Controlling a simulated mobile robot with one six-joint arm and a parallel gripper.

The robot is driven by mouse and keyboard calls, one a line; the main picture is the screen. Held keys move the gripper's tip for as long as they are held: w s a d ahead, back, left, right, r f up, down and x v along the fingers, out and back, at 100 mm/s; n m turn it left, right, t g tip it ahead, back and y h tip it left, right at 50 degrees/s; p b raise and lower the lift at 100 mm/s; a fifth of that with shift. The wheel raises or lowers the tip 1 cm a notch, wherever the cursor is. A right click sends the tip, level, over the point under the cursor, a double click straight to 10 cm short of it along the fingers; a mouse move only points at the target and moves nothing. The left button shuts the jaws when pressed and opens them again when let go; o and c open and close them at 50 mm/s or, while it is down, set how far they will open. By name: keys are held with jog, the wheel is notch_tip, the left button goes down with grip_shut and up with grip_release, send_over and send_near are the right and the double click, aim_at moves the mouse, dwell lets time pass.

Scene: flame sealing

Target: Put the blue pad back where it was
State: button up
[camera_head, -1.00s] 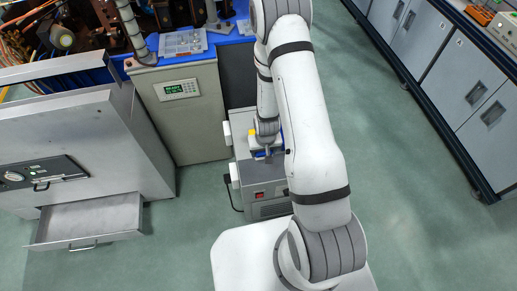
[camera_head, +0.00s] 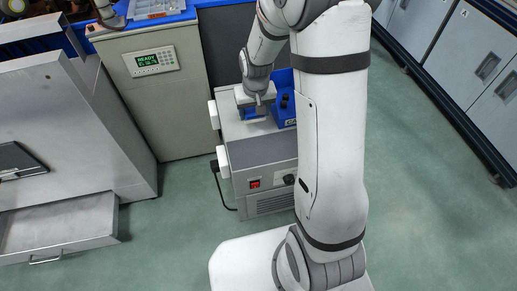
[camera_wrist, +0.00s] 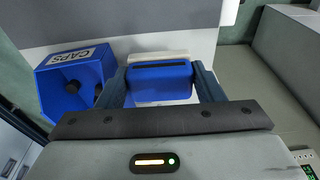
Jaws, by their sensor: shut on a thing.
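The blue pad (camera_wrist: 160,80) is a dark blue block with a black slot along its top. In the wrist view it sits between the two fingers of my gripper (camera_wrist: 161,86), which are shut on it. A white piece (camera_wrist: 158,57) shows just behind and below the pad. In the head view my gripper (camera_head: 251,104) is over the top of the grey machine, with a bit of the blue pad (camera_head: 248,113) showing under it. I cannot tell whether the pad touches the surface.
A blue bin marked CAPS (camera_wrist: 75,84) stands close to the left finger in the wrist view; it also shows in the head view (camera_head: 284,104). The grey machine (camera_head: 262,158) has a red switch. An open drawer (camera_head: 58,228) juts out at left.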

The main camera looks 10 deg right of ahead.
aim_at(255, 138)
jog(key=shift+s+b, duration=0.2)
jog(key=shift+b, duration=0.5)
jog(key=shift+f+b, duration=1.85)
jog(key=shift+f, duration=2.95)
jog(key=shift+f, duration=0.25)
jog(key=o, duration=0.9)
jog(key=shift+r, duration=0.1)
